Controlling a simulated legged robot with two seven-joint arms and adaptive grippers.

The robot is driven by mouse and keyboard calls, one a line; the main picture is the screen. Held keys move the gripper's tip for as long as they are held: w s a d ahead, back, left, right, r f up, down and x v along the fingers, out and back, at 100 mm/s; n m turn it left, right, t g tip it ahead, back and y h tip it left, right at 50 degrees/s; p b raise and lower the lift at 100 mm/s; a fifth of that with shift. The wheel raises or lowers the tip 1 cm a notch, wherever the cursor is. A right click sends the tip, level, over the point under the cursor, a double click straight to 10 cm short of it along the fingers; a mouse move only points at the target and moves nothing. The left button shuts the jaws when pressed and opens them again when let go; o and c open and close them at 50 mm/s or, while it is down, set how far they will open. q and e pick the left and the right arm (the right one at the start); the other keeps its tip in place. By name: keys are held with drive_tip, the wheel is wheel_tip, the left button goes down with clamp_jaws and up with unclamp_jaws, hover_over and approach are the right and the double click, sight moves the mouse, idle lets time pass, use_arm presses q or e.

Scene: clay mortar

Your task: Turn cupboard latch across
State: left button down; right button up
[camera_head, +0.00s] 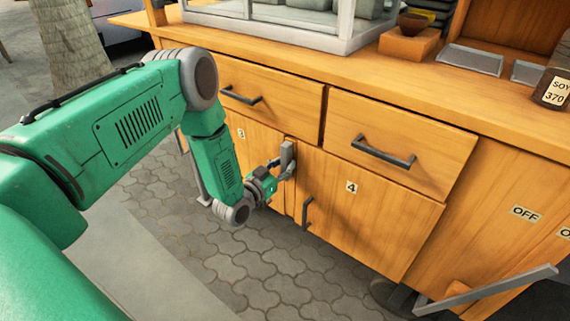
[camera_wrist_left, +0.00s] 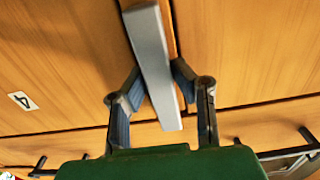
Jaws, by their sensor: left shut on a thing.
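The cupboard latch (camera_head: 288,158) is a grey bar on the wooden front, between the door marked 3 and the door marked 4. It stands about upright in the head view, along the gap between the doors. In the left wrist view the latch (camera_wrist_left: 152,65) runs down between the fingers. My left gripper (camera_head: 284,172) is shut on the latch, with a finger on each side of its free end. It also shows in the left wrist view (camera_wrist_left: 158,88). My right gripper is not in view.
The door marked 4 (camera_head: 365,215) has a dark handle (camera_head: 306,212) just below the latch. Drawers with dark handles (camera_head: 384,152) sit above. A grey bar (camera_head: 487,291) sticks out at lower right. The counter holds a glass case (camera_head: 270,28), a bowl (camera_head: 414,22) and trays (camera_head: 470,60).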

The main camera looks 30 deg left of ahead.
use_arm(q)
drive_tip(key=shift+w+a+r, duration=0.2)
drive_tip(key=shift+a+r, duration=0.1)
drive_tip(key=shift+d+r+m+p, duration=0.15)
drive_tip(key=shift+d+m+p, duration=0.15)
drive_tip(key=shift+m+p, duration=0.6)
drive_tip(key=m, duration=0.3)
drive_tip(key=shift+p, duration=0.4)
drive_tip(key=m+p, duration=0.1)
drive_tip(key=m, duration=0.4)
drive_tip(key=shift+m+p, duration=0.3)
drive_tip(key=m, duration=0.4)
drive_tip(key=shift+d+p, duration=0.15)
drive_tip(key=shift+p, duration=0.15)
drive_tip(key=shift+d+f+m, duration=0.1)
drive_tip(key=shift+f+m, duration=0.05)
drive_tip(key=shift+m, duration=0.7)
drive_tip(key=shift+f+m, duration=0.15)
drive_tip(key=shift+m, duration=0.7)
drive_tip(key=shift+s+f, duration=0.1)
